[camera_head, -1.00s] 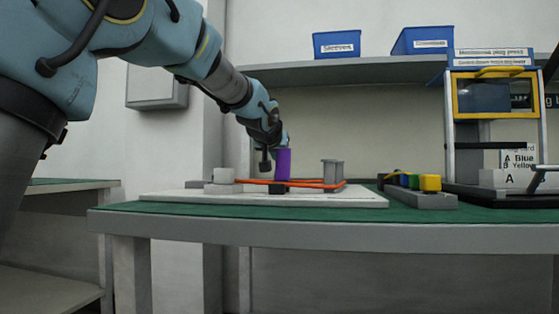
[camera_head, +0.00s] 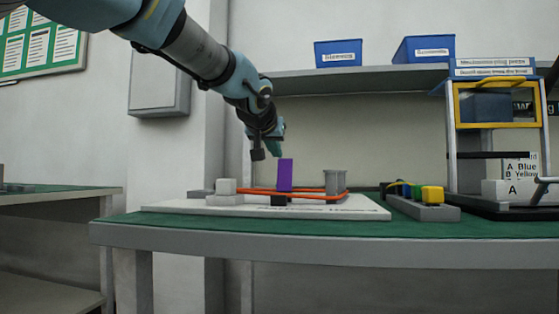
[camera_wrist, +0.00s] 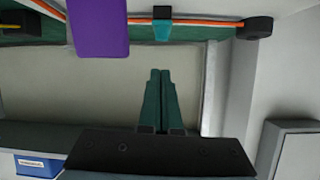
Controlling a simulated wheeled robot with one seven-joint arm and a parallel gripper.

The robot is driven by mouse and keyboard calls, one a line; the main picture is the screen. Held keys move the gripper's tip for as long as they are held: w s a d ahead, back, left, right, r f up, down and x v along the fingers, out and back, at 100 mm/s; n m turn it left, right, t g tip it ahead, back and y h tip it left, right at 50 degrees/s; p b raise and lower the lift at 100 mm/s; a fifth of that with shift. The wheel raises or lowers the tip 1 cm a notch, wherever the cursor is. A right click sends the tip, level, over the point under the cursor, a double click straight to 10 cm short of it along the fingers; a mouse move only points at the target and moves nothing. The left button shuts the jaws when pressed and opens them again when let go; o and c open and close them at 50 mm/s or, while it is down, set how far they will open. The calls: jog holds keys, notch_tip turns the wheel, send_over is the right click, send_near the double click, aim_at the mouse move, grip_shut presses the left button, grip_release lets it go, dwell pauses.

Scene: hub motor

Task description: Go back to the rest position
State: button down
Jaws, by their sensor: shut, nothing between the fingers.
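My gripper (camera_head: 274,148) is above the workbench, just above and to the left of an upright purple block (camera_head: 285,175). In the wrist view my gripper (camera_wrist: 159,72) has its two green fingers together with nothing between them. The purple block (camera_wrist: 98,25) shows at the top left of that view, apart from the fingers. An orange band (camera_head: 310,195) runs around the posts on the white board (camera_head: 170,207). A teal piece (camera_wrist: 162,31) on a dark mount touches or lies by the band in the wrist view.
A grey cylinder (camera_head: 335,181) and a light block (camera_head: 226,186) stand on the board. A grey holder (camera_head: 420,210) with coloured blocks is to the right, beside a blue and yellow frame (camera_head: 493,105). Blue bins (camera_head: 337,54) sit on the shelf (camera_head: 380,76). Space above the bench's left is clear.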

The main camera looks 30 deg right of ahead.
jog(key=shift+v, duration=1.7)
